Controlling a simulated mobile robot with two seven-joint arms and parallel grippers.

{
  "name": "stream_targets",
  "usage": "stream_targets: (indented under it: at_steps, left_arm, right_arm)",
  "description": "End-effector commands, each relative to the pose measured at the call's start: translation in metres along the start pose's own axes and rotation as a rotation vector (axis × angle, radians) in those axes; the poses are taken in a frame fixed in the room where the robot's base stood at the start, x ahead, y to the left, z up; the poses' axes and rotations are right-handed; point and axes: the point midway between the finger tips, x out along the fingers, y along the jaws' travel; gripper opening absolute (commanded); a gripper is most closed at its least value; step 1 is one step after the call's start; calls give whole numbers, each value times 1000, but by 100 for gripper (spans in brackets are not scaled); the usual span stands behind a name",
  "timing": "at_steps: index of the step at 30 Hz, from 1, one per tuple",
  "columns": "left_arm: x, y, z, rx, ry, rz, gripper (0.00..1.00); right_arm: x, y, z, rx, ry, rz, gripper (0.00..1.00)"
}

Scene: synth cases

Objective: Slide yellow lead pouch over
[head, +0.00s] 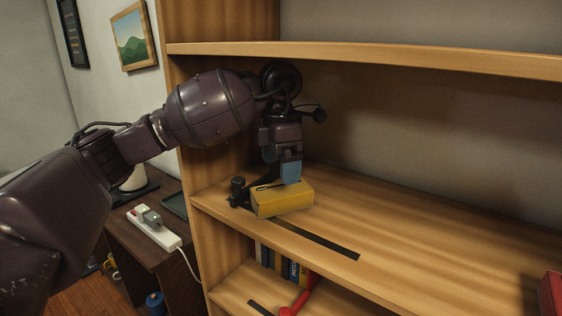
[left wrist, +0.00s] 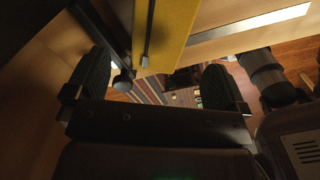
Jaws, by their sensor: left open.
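The yellow pouch (head: 283,201), box-like with a dark strap or pull on top, lies on the wooden shelf near its left end. My left gripper (head: 288,172) points down at the pouch's back side. It is open, and I cannot tell whether a finger touches the pouch. In the left wrist view the yellow pouch (left wrist: 176,28) shows at the top, beyond the gap between the spread fingers of my left gripper (left wrist: 157,84). Nothing is visibly held between them. My right gripper is not in view.
A dark knobbed fitting (head: 238,188) stands left of the pouch. A black strip (head: 320,240) runs along the shelf front. The shelf to the right is clear up to a red box (head: 552,293). Another shelf board (head: 370,55) is overhead. Books (head: 285,266) stand below.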

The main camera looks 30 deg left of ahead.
Motion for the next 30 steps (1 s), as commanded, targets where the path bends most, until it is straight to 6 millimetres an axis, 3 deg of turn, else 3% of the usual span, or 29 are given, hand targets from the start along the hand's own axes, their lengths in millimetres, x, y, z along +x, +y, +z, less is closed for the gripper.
stream_targets:
  at_steps: [5, 18, 30]
  left_arm:
    - [11, 0, 0, 1, 3, -2, 100]
    - [66, 0, 0, 1, 2, -3, 100]
    - [76, 0, 0, 1, 1, -1, 100]
  right_arm:
    - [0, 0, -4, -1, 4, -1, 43]
    - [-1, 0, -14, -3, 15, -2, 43]
    - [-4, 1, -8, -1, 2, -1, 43]
